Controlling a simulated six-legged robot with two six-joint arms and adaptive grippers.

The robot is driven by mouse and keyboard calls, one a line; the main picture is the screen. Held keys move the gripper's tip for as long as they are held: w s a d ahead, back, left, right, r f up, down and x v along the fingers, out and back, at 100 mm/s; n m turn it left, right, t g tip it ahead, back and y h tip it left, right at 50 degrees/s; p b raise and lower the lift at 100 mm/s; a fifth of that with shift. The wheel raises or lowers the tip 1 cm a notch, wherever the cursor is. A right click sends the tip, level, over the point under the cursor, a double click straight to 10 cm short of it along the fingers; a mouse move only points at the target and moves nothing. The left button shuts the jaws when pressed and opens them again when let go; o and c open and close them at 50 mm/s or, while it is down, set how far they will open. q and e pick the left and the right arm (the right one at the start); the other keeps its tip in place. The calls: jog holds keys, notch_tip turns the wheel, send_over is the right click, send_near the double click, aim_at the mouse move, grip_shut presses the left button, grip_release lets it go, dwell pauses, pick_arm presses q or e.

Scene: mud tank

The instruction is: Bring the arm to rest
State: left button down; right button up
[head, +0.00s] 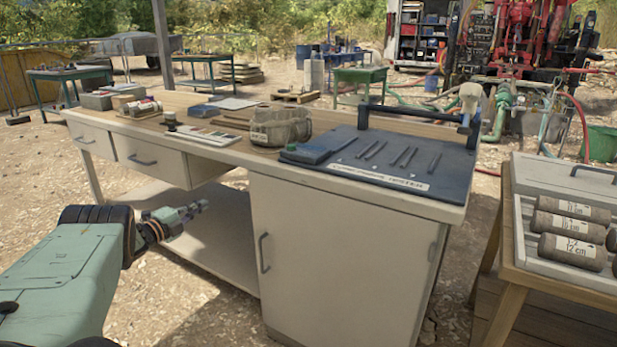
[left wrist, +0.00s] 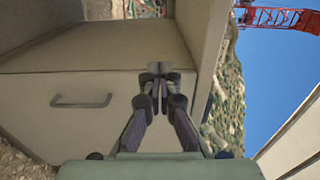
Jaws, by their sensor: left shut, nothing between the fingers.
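My left gripper (head: 197,207) reaches in from the left in the head view, in front of the workbench (head: 345,240) and below the level of its top. It is shut and empty. In the left wrist view the closed fingers (left wrist: 158,75) point toward the bench's pale cabinet door (left wrist: 60,115), with its handle to their left. I cannot tell how far the fingers are from the door. My right gripper is not in view.
On the bench stand a labelled bag (head: 280,126), a dark tool board (head: 385,160) with several thin tools, and a colour chart (head: 208,134). At right a side table holds a tray of labelled cores (head: 572,251). Gravel ground (head: 185,300) is open before the bench.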

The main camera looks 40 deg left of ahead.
pick_arm(q)
jog(key=s+d+f+n+g+y, duration=0.1)
jog(key=s+f+n+g+y, duration=0.1)
jog(key=f+n, duration=0.4)
jog(key=s+d+f+n+g+y, duration=0.2)
jog(key=f+n, duration=0.3)
jog(key=f, duration=0.2)
jog(key=s+d+f+n+g+h+p, duration=0.1)
jog(key=s+d+f+n+g, duration=0.1)
jog(key=d+f, duration=0.35)
jog(key=s+d+f+n+g+h, duration=0.1)
jog(key=s+d+f+n+g, duration=0.15)
jog(key=d, duration=0.65)
jog(key=s+d+f+n+g+p, duration=0.1)
jog(key=s+d+f+n, duration=0.1)
jog(key=d+f, duration=0.4)
jog(key=s+d+r+n+g+h+p, duration=0.1)
jog(key=s+d+g+h, duration=0.1)
jog(key=s+d, duration=0.55)
jog(key=s+d+r+n+g+h, duration=0.1)
jog(key=s+d+g, duration=0.3)
jog(key=d, duration=0.7)
jog(key=s+d+r+m+g+p, duration=0.2)
jog(key=s+d+r, duration=0.7)
jog(key=s+r, duration=0.3)
jog(key=shift+s+d+p, duration=0.2)
jog(key=shift+s+p, duration=0.05)
jog(key=shift+p, duration=0.15)
jog(key=shift+g, duration=0.25)
